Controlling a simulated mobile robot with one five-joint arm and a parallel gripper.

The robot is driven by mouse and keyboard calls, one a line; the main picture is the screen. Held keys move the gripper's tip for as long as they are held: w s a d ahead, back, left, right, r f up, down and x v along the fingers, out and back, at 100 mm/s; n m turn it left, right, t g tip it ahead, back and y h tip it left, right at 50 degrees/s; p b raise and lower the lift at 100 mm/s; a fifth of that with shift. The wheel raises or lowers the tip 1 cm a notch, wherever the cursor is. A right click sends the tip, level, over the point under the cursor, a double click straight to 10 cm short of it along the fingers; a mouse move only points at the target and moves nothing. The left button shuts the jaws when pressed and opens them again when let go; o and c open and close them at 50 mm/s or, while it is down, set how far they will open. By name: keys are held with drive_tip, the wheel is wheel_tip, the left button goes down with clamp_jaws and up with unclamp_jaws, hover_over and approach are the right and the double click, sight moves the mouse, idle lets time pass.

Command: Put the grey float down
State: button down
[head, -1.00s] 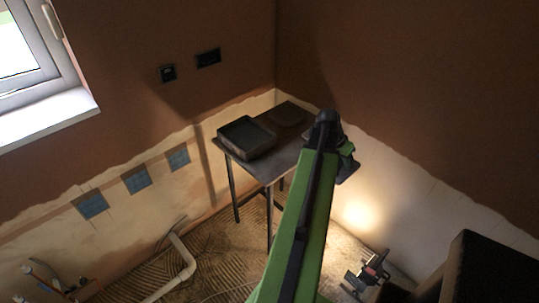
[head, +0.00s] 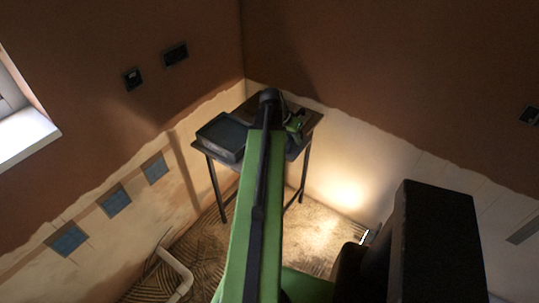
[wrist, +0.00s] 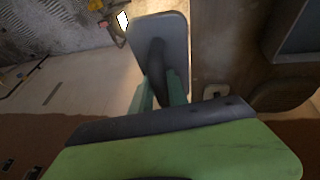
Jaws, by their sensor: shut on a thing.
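In the wrist view my gripper (wrist: 160,98) is shut on the dark handle of the grey float (wrist: 176,32), whose flat grey plate points away from me. The float is beside the edge of the dark table (wrist: 208,45); I cannot tell whether they touch. In the head view my gripper (head: 297,124) is at the right part of the small table (head: 313,116) in the corner, beyond my green arm. The arm hides part of the table top, and the float is hard to make out there.
A dark rectangular tray (head: 224,136) stands on the table's left part; its corner shows in the wrist view (wrist: 300,35). A bright lamp (head: 365,237) stands on the floor to the right. A pale pipe (head: 175,268) lies at lower left. Walls close in behind the table.

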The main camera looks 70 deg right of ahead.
drive_tip(key=w+f+b, duration=0.2)
drive_tip(key=w, duration=0.1)
drive_tip(key=w+d+f+b, duration=0.1)
drive_tip(key=w+f+b, duration=0.1)
drive_tip(key=w, duration=0.2)
drive_tip(key=w+d+f+b, duration=0.1)
drive_tip(key=w+f+b, duration=0.1)
drive_tip(key=w+f, duration=0.1)
drive_tip(key=shift+w+d+b, duration=0.2)
drive_tip(key=shift+w+b, duration=0.05)
drive_tip(key=shift+b, duration=0.1)
drive_tip(key=shift+w, duration=0.3)
wheel_tip(320, 180, down, 4)
drive_tip(key=b, duration=0.4)
drive_tip(key=shift+f, duration=0.15)
drive_tip(key=shift+r, duration=0.2)
drive_tip(key=shift+f, duration=0.15)
drive_tip(key=c, duration=1.3)
unclamp_jaws()
drive_tip(key=shift+s, duration=0.1)
